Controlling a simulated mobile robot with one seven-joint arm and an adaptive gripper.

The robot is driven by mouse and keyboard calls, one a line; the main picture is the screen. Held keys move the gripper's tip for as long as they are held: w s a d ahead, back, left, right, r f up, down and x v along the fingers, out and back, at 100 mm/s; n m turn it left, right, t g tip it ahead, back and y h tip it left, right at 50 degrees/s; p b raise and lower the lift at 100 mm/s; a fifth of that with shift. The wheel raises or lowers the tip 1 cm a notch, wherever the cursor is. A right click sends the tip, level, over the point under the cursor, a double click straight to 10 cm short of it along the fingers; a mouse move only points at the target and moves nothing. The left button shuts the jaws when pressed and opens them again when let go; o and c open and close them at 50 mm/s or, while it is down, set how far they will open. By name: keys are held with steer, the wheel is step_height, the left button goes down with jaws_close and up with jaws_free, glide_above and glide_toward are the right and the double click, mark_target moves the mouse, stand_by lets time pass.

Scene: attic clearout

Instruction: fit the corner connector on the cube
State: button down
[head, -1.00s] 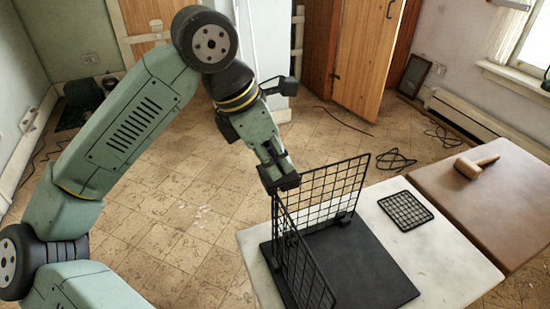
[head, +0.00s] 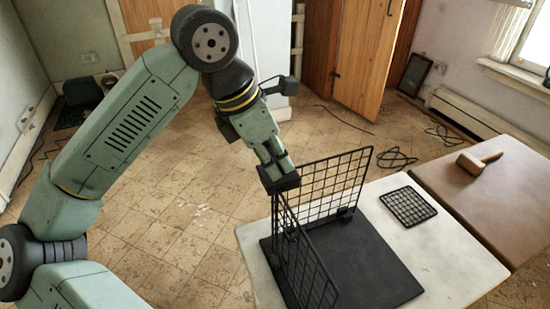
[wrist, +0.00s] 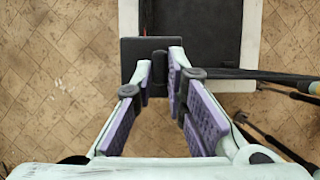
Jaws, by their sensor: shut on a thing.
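My gripper (head: 279,180) is shut on the black corner connector (head: 286,185), a small dark square block. The wrist view shows the connector (wrist: 134,61) at the fingertips, with a dark stem between the purple-padded fingers (wrist: 160,80). The cube stands on the white table as a black base plate (head: 358,262) with two upright wire grids, a rear grid (head: 342,180) and a left grid (head: 308,268). The connector is at the top of the corner where the grids meet. I cannot tell whether it is seated on them; the block hides that corner.
A loose black grid panel (head: 408,207) lies flat on the white table (head: 455,262), right of the cube. A mallet (head: 474,167) lies on the brown table (head: 450,190) beyond. Cables (head: 392,158) lie on the floor.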

steer(key=shift+f+b, duration=0.3)
steer(key=shift+f, duration=0.05)
steer(key=c, duration=1.5)
jaws_free()
steer(key=shift+c, duration=0.2)
steer(key=v, duration=1.2)
steer(key=shift+s, duration=0.1)
